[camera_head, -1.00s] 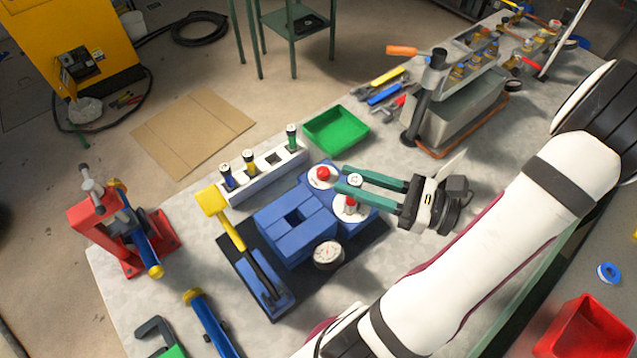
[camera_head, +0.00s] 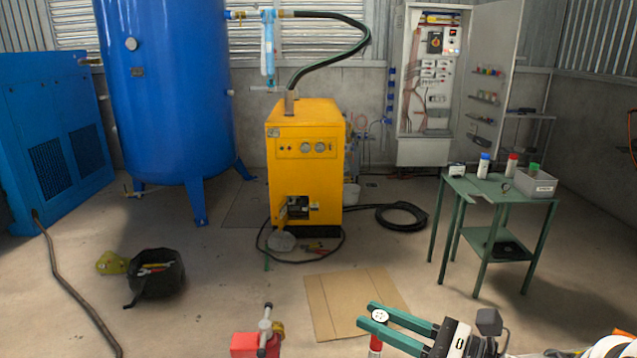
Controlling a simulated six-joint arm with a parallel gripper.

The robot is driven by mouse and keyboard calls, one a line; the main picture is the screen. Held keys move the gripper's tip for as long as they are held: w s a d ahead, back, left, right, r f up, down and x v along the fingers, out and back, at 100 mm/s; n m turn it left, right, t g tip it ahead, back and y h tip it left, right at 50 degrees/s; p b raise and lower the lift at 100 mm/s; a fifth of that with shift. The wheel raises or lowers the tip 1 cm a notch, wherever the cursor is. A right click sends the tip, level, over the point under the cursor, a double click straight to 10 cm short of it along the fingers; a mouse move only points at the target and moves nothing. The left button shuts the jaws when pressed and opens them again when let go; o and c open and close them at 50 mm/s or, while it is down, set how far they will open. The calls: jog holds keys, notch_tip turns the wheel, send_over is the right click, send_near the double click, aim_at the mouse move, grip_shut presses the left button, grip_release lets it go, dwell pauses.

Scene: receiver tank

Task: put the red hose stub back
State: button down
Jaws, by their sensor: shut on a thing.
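My gripper (camera_head: 374,317) is at the bottom of the view, its two green fingers pointing left. It is shut on the red hose stub (camera_head: 375,343). The stub's round white top with dark marks shows between the fingertips, and its red body hangs below the nearer finger. The stub's lower end is cut off by the picture's bottom edge. The rack of stubs and the bench top are out of view now.
The top of a red bench tool (camera_head: 245,345) shows left of my gripper. Beyond are flat cardboard (camera_head: 350,300), a yellow machine (camera_head: 306,165), a green table (camera_head: 495,195) and a black bucket (camera_head: 156,275) on the floor. Open floor lies between them.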

jog(key=w+d+f+m+t+h, duration=0.2)
jog(key=d+f, duration=0.5)
jog(key=f, duration=0.4)
jog(key=w+d+f+m+t+h, duration=0.2)
jog(key=w+d+f+t+h, duration=0.1)
jog(key=d+f, duration=0.5)
jog(key=shift+w+d+f+m+h, duration=0.35)
jog(key=shift+w+f, duration=0.55)
jog(key=shift+f, duration=0.85)
jog(key=shift+f, duration=0.6)
jog(key=c, duration=0.6)
grip_release()
jog(key=shift+o, duration=0.2)
